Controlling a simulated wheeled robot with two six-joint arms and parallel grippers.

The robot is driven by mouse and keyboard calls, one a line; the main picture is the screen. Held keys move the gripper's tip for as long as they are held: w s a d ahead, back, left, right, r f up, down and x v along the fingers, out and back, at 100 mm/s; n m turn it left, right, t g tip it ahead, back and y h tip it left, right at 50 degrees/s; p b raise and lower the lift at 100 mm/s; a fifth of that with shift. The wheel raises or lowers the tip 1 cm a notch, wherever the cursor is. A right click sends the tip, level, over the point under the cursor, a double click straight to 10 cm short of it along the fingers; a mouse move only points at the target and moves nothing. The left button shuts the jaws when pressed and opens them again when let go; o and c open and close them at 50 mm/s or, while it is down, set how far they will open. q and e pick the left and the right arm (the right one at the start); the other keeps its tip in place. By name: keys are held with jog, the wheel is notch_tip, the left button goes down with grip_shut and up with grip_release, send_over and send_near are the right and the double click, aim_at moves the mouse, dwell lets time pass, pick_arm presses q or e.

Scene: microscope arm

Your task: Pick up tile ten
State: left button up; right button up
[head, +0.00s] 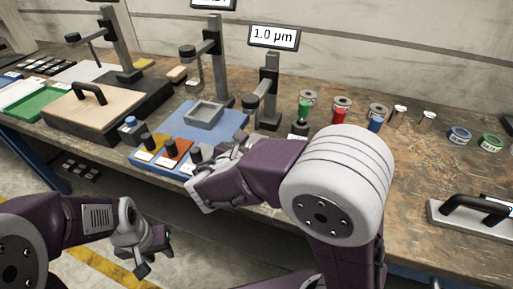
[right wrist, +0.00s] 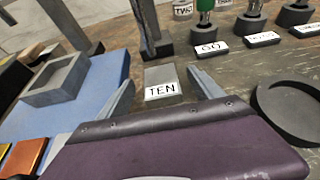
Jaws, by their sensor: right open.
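In the head view my right forearm and hand cover that spot, and I cannot make out the tile there. My left gripper (head: 153,252) hangs empty below the table's front edge, its fingers apart.
The blue mat (right wrist: 103,85) carries a grey square tray (right wrist: 57,82) and coloured blocks. A dark round dish (right wrist: 290,105) is at right. Grey stands (head: 214,62) and labelled blocks (right wrist: 212,48) are behind the tile. A wooden board (head: 105,102) lies left.

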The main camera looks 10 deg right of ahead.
jog(key=shift+x, duration=1.25)
pick_arm(q)
jog(key=shift+f, duration=0.4)
pick_arm(e)
jog(key=shift+s+a, duration=0.1)
grip_shut()
